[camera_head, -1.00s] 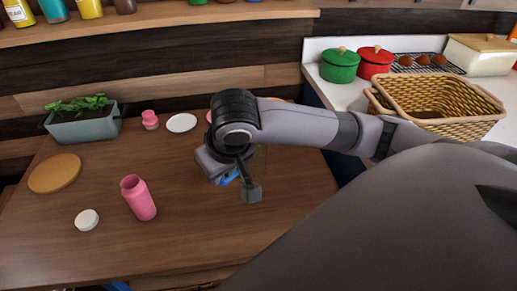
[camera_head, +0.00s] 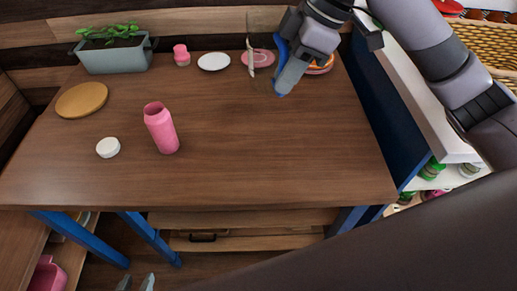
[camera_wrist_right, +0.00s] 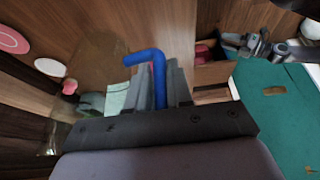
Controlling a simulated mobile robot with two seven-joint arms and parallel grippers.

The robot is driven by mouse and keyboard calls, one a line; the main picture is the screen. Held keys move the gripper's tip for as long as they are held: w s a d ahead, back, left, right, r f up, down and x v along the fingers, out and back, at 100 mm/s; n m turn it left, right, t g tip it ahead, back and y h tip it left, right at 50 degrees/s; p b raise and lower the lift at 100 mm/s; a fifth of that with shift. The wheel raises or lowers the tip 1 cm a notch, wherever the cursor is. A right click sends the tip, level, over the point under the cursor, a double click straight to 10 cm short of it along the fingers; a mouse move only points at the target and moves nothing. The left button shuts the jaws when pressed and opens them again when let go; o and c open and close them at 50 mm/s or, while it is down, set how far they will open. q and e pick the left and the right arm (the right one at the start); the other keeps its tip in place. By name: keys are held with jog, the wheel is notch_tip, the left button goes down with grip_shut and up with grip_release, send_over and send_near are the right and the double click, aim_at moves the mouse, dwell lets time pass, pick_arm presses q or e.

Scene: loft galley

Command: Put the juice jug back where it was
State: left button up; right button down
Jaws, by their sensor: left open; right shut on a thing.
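My right gripper (camera_head: 287,74) is over the back right of the wooden table (camera_head: 230,160). It is shut on a blue bent handle (camera_head: 281,50), which shows clearly between the fingers in the right wrist view (camera_wrist_right: 157,75). I take it for the juice jug's handle; the jug's body is see-through or hidden, and I cannot make out its outline or whether it touches the table. My left gripper (camera_head: 135,284) is at the bottom edge of the head view, low in front of the table, open and empty.
An open pink bottle (camera_head: 161,130), a white lid (camera_head: 108,147) and a round wooden board (camera_head: 82,100) are on the left. A planter (camera_head: 115,54), pink jar (camera_head: 181,56), white plate (camera_head: 214,61), pink plate (camera_head: 262,58) and orange dish (camera_head: 320,66) line the back. The front right is clear.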

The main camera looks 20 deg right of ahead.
jog(key=shift+a+r+n+g+b, duration=0.3)
jog(key=shift+r+n+g, duration=0.15)
jog(key=shift+n, duration=0.55)
notch_tip(320, 180, down, 20)
jog(key=shift+r+b, duration=0.2)
jog(key=shift+b, duration=1)
jog(key=c, duration=1)
grip_release()
jog(key=p+v, duration=0.1)
jog(key=v, duration=1.1)
jog(key=shift+d, duration=0.1)
